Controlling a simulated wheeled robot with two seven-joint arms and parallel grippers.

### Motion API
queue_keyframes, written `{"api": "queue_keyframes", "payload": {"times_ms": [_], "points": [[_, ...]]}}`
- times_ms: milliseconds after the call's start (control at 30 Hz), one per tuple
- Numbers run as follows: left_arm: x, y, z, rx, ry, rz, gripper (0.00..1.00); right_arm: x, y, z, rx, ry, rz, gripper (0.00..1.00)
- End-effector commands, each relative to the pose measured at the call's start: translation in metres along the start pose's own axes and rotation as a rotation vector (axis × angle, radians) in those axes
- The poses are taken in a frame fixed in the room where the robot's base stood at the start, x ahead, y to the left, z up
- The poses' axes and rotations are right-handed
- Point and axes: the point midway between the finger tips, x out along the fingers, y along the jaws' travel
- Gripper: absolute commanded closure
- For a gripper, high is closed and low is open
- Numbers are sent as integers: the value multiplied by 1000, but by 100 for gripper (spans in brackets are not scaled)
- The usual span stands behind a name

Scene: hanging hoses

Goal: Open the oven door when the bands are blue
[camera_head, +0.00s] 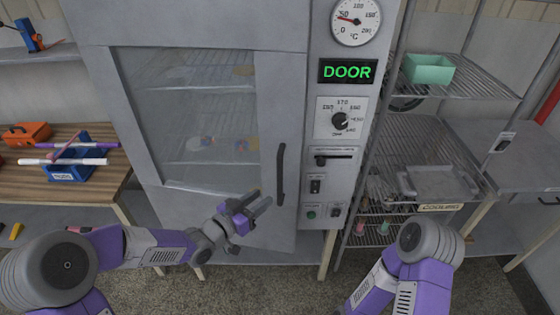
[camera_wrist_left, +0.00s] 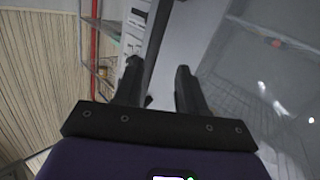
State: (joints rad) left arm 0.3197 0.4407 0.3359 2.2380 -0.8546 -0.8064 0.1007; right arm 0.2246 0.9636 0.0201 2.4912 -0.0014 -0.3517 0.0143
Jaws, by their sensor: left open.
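The grey oven door (camera_head: 275,100) is shut, with a large window (camera_head: 190,110) and a dark vertical handle (camera_head: 281,170) at its right edge. Behind the glass are small blurred spots of blue, red and yellow (camera_head: 208,142); I cannot make out the bands' colour clearly. My left gripper (camera_head: 260,200) is open and empty, just left of the handle's lower end. In the left wrist view the handle (camera_wrist_left: 157,45) runs up from between the fingers (camera_wrist_left: 158,85), nearer the left one; I cannot tell whether it touches. My right gripper is outside the views.
The oven panel carries a lit green DOOR sign (camera_head: 347,71), a temperature gauge (camera_head: 355,20) and a dial (camera_head: 340,121). A wire rack (camera_head: 430,140) with a green bin (camera_head: 429,69) stands right. A wooden bench (camera_head: 30,180) with a blue holder (camera_head: 70,172) is left.

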Motion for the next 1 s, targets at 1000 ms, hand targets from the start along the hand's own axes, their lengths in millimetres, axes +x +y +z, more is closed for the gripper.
{"api": "queue_keyframes", "payload": {"times_ms": [1000], "points": [[73, 16, -54, 102, 89, 56, 60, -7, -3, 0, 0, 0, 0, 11]]}}
